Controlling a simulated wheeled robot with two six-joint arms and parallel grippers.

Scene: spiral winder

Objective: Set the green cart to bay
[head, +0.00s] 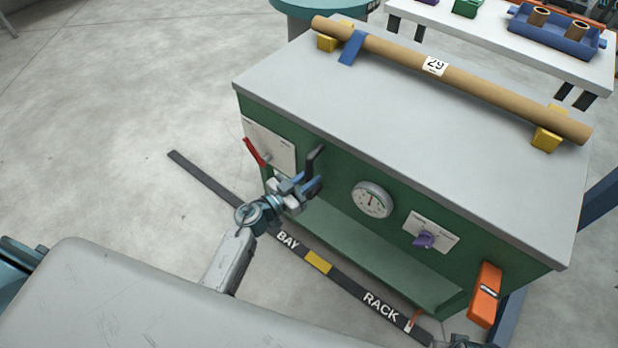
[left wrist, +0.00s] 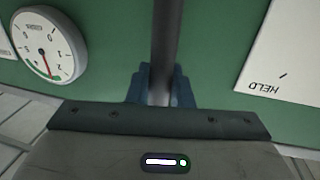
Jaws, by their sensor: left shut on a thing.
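The green cart (head: 335,228) is a large green body with a grey top (head: 400,95), standing on the floor. A dark upright handle bar (head: 314,165) stands out from its front. My left gripper (head: 300,186) is shut on this bar; in the left wrist view its blue fingers (left wrist: 162,85) lie around the bar (left wrist: 166,40). A dark floor strip reads BAY (head: 288,240) and RACK (head: 381,307), with a yellow patch (head: 318,262) between. A small orange pointer (head: 414,319) is beside RACK. A dark piece at the bottom right edge may be my right gripper, mostly cut off.
The front carries a red lever (head: 254,151) on a white plate, a dial (head: 372,199), a purple knob (head: 425,240) and an orange box (head: 486,294). A cardboard tube (head: 480,88) lies on top in yellow cradles. A white table stands behind. Floor at left is clear.

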